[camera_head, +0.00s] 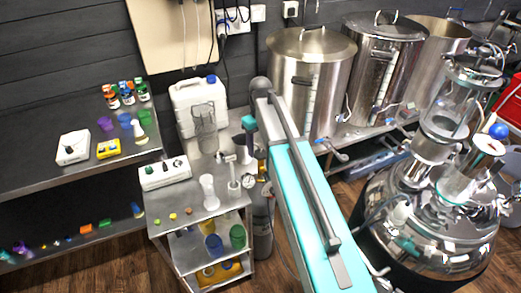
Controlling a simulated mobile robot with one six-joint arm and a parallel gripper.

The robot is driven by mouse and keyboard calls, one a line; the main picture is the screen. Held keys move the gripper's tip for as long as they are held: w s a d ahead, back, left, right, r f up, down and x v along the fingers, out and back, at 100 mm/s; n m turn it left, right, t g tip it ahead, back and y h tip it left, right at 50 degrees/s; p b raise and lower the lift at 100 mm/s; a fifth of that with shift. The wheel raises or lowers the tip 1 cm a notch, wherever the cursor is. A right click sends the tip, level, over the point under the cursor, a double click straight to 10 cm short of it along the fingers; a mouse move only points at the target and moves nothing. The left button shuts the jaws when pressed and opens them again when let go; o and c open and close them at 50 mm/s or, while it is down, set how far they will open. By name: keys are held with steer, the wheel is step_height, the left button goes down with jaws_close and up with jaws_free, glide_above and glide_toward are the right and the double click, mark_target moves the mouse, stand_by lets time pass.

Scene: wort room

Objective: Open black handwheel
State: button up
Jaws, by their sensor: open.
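I cannot make out the black handwheel with certainty. A small dark part (262,178) shows at the top of a grey cylinder (263,225), close beside a small round gauge (250,181); it is too small to tell whether it is a handwheel. The cylinder stands on the floor between the steel trolley and my teal arm, which hides part of that area. My arm rises through the middle of the view to a grey joint at the top. My gripper does not show clearly; it appears hidden behind the arm.
The steel trolley (190,217) carries a white jerrycan (199,105), a white device (163,173) and glassware. A dark shelf with bottles stands at left. Steel kettles (309,80) and a shiny domed vessel (430,225) stand at right. Wooden floor shows at lower left.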

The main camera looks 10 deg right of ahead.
mark_target(261, 153)
step_height(261, 153, up, 11)
steer(key=b, duration=0.2)
steer(key=shift+r, duration=0.2)
stand_by(0.4)
